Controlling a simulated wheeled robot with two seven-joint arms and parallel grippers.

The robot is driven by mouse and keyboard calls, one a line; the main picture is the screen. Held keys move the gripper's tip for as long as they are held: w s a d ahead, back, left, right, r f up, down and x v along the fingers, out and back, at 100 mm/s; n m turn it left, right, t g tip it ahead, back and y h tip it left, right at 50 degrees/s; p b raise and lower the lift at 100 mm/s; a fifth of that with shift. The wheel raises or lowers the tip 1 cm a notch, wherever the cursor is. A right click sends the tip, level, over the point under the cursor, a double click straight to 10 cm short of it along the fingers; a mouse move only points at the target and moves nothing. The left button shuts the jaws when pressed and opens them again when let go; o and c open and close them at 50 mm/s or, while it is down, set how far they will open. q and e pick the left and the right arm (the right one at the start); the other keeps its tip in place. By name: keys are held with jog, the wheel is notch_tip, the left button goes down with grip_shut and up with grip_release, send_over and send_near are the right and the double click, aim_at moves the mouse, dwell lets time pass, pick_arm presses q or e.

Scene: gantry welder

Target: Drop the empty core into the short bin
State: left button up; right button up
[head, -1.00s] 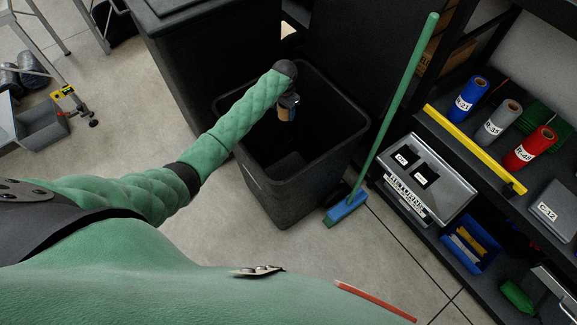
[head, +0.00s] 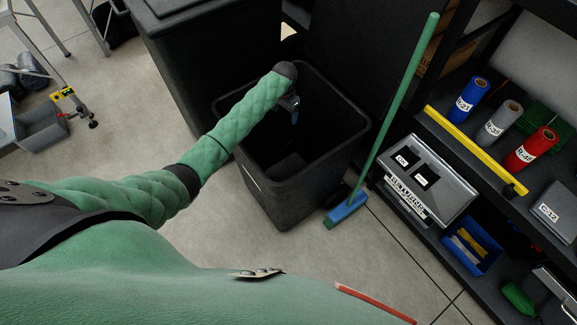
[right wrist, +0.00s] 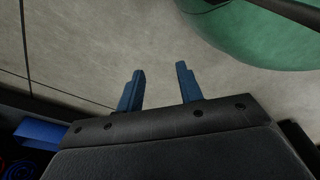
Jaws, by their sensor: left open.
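The short bin (head: 325,165) is black and open-topped, in the middle of the head view. My left arm reaches over its left rim, and my left gripper (head: 294,112) hangs over the bin's opening, open and empty. The empty core is not visible now; the bin's inside is too dark to show it. In the right wrist view my right gripper (right wrist: 158,88) has its two blue fingers apart with nothing between them, above the floor.
A taller black bin (head: 190,75) stands behind left. A green broom (head: 395,110) with a blue head leans right of the short bin. A shelf at right holds blue, grey and red rolls (head: 530,148) and a metal box (head: 430,178). Floor at left front is clear.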

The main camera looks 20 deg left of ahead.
pick_arm(q)
notch_tip(320, 180, up, 8)
jog(key=b, duration=0.2)
jog(key=shift+f+b, duration=0.2)
jog(key=shift+b, duration=0.1)
pick_arm(e)
jog(key=shift+w+a+r, duration=0.3)
jog(key=shift+w+r, duration=0.15)
jog(key=shift+w, duration=0.35)
jog(key=shift+w+a+r, duration=0.35)
jog(key=shift+w+r, duration=0.05)
jog(key=shift+w, duration=0.45)
jog(key=shift+w+a+r, duration=0.3)
jog(key=shift+w+r, duration=0.15)
jog(key=shift+w, duration=0.35)
jog(key=shift+d, duration=0.1)
